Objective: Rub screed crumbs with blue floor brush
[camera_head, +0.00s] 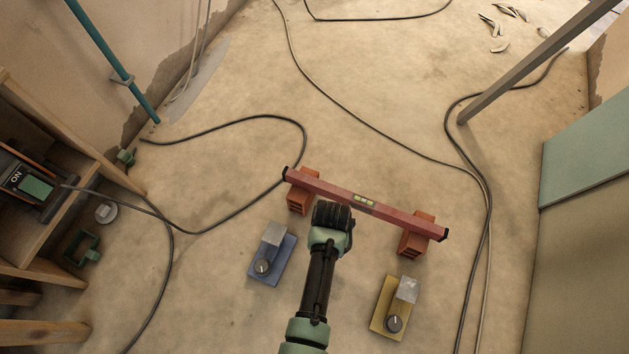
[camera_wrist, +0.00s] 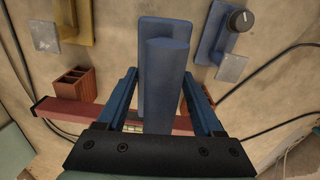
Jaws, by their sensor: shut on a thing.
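In the wrist view, my gripper (camera_wrist: 159,76) is shut on a blue block-shaped thing with a flat blue piece behind it, which looks like the blue floor brush (camera_wrist: 166,90). Its bristles do not show. In the head view, my gripper (camera_head: 333,218) is at the middle, in front of a red spirit level, and the brush is hidden behind my arm. Several pale curled flakes (camera_head: 497,28) lie on the floor at the far right; I cannot tell whether they are the screed crumbs. No other crumbs show clearly.
The red level (camera_head: 318,187) bridges two orange bricks (camera_head: 300,201). A blue plate with a knob (camera_head: 266,270) lies left of my arm, a yellow one (camera_head: 387,318) right. Cables (camera_head: 290,118) cross the floor. A wooden shelf (camera_head: 60,140) stands left, a green panel (camera_head: 585,150) right.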

